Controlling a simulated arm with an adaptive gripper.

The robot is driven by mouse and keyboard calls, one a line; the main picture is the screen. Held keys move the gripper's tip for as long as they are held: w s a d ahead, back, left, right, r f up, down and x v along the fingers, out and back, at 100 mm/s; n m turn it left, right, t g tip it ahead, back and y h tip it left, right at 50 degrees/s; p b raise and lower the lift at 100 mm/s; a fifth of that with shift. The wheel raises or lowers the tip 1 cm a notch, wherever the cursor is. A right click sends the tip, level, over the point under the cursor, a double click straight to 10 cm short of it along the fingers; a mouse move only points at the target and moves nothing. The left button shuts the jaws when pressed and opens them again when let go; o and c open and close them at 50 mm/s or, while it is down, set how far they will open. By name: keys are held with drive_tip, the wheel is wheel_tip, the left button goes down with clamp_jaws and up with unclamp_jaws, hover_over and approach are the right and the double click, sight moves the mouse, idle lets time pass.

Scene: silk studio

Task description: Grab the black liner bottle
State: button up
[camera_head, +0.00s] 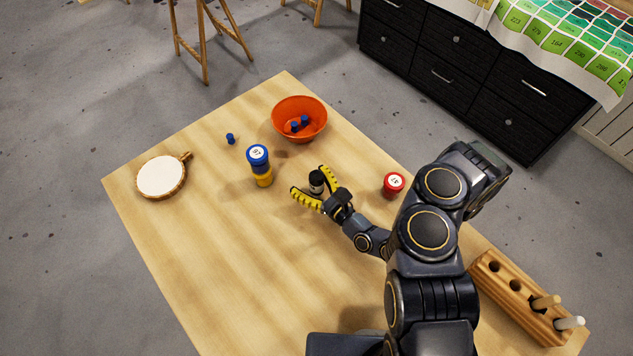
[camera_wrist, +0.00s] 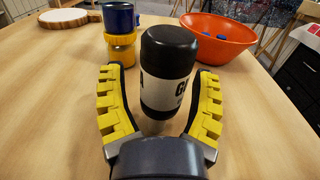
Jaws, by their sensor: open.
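The black liner bottle (camera_head: 316,182) has a black cap and a white label band. It stands upright on the wooden table (camera_head: 190,235). My gripper (camera_head: 315,187) has yellow ridged fingers, spread open on both sides of the bottle. In the wrist view the bottle (camera_wrist: 168,75) is between the fingers of my gripper (camera_wrist: 160,100), with a gap visible on each side. The palm covers the view of the table just below the bottle's base.
A blue jar stacked on a yellow one (camera_head: 260,165) stands to the left. An orange bowl (camera_head: 285,125) with small blue items is behind. A red jar (camera_head: 393,185) is to the right. A round white-topped hoop (camera_head: 160,177) and a wooden rack (camera_head: 500,285) lie farther off.

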clamp_jaws()
idle(0.4)
